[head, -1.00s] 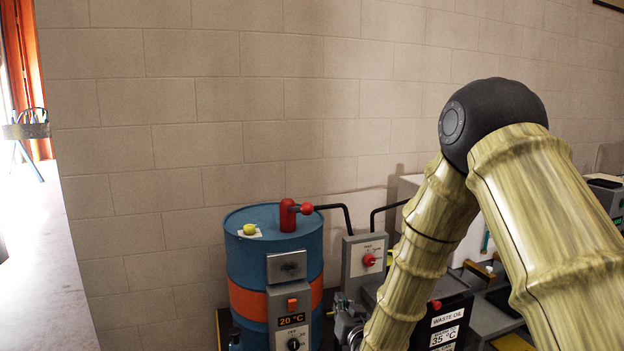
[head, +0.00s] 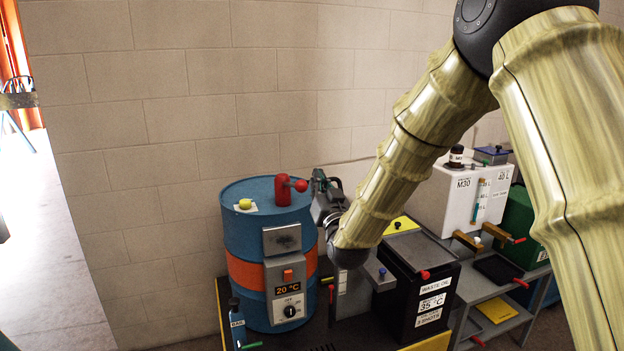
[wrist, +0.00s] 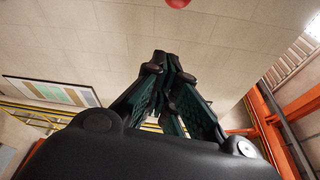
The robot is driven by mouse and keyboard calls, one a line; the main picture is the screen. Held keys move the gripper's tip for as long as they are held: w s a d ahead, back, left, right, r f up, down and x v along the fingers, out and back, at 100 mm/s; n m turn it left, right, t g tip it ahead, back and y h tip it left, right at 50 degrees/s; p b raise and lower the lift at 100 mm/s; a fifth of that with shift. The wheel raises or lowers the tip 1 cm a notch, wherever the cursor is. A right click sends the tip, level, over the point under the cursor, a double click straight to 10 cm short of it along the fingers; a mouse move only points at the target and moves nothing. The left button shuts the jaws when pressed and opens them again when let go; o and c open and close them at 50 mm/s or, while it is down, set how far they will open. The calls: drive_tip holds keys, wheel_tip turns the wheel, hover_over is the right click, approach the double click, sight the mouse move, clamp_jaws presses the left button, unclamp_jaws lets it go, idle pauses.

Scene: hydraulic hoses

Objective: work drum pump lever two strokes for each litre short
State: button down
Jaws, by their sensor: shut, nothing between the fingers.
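The blue drum (head: 237,220) with an orange band stands in front of the wall. On its lid is the red pump (head: 283,190), with a short lever ending in a red ball knob (head: 300,185). My gripper (head: 320,178) is just right of the knob in the head view, partly hidden by my own arm. In the wrist view the fingers (wrist: 165,62) meet, shut and empty. A red ball (wrist: 178,3), apparently the knob, shows past the fingertips, apart from them. A white M30 tank (head: 453,210) with a sight gauge (head: 477,200) marked in litres stands at right.
A heater box (head: 289,291) reading 20 °C is on the drum's front. A black waste oil bin (head: 405,285) stands right of it. A blue bottle (head: 236,325) is at front left. Grey shelving (head: 495,325) is at right. The wall area above the drum is clear.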

drive_tip(key=p+x, duration=0.4)
drive_tip(key=x, duration=0.6)
drive_tip(key=shift+s+a+f+p, duration=0.1)
drive_tip(key=shift+s+f+p, duration=0.1)
drive_tip(key=shift+f, duration=0.5)
drive_tip(key=shift+s+a+f+p, duration=0.1)
drive_tip(key=shift+f+p, duration=0.15)
drive_tip(key=shift+f, duration=0.45)
drive_tip(key=shift+s+a+f+p, duration=0.1)
drive_tip(key=shift+s+f+p, duration=0.1)
drive_tip(key=shift+f, duration=0.55)
drive_tip(key=shift+f, duration=0.15)
